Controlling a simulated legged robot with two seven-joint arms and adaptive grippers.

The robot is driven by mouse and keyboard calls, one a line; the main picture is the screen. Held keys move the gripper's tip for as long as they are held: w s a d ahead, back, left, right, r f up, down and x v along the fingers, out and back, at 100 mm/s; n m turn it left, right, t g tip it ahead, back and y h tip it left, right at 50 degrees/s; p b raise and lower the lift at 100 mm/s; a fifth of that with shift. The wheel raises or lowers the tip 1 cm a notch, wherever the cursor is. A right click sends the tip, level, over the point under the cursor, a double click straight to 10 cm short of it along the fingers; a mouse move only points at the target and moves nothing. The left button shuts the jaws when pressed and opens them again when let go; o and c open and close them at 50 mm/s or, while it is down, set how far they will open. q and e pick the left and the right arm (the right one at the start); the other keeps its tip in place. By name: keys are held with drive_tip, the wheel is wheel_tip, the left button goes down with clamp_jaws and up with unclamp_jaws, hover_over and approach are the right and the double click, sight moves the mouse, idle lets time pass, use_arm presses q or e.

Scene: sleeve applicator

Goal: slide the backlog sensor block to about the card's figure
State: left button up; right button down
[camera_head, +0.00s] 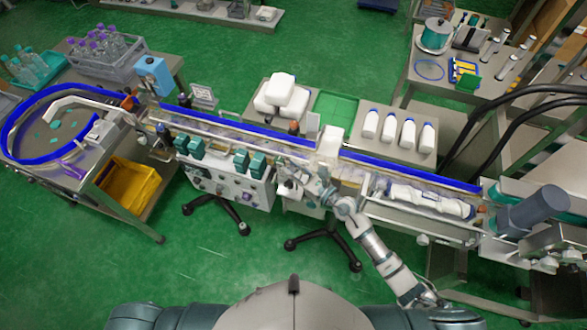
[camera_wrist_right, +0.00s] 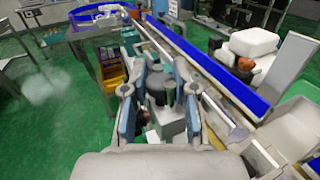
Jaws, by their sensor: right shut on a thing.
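My right gripper (camera_head: 293,180) is at the front side of the conveyor, near the middle of the line. In the right wrist view its two fingers (camera_wrist_right: 158,108) stand either side of a small grey block with a dark knob, which I take as the backlog sensor block (camera_wrist_right: 172,124). The gripper is shut on it. In the head view the block is mostly hidden by the gripper. My left gripper is not in view.
The conveyor with blue rails (camera_head: 235,128) runs from the round table at left to the right end. Teal units (camera_head: 196,147) sit along its front, left of my gripper. A white housing (camera_head: 330,143) straddles the belt just right. White bottles (camera_head: 389,128) stand behind it.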

wheel_tip(320, 180, up, 2)
drive_tip(key=shift+w+r, duration=0.15)
drive_tip(key=shift+f, duration=0.2)
drive_tip(key=c, duration=1.2)
unclamp_jaws()
drive_tip(key=shift+f, duration=0.1)
drive_tip(key=shift+o, duration=1.3)
drive_tip(key=shift+f, duration=0.1)
drive_tip(key=shift+w+a+f, duration=0.1)
drive_tip(key=v, duration=1.2)
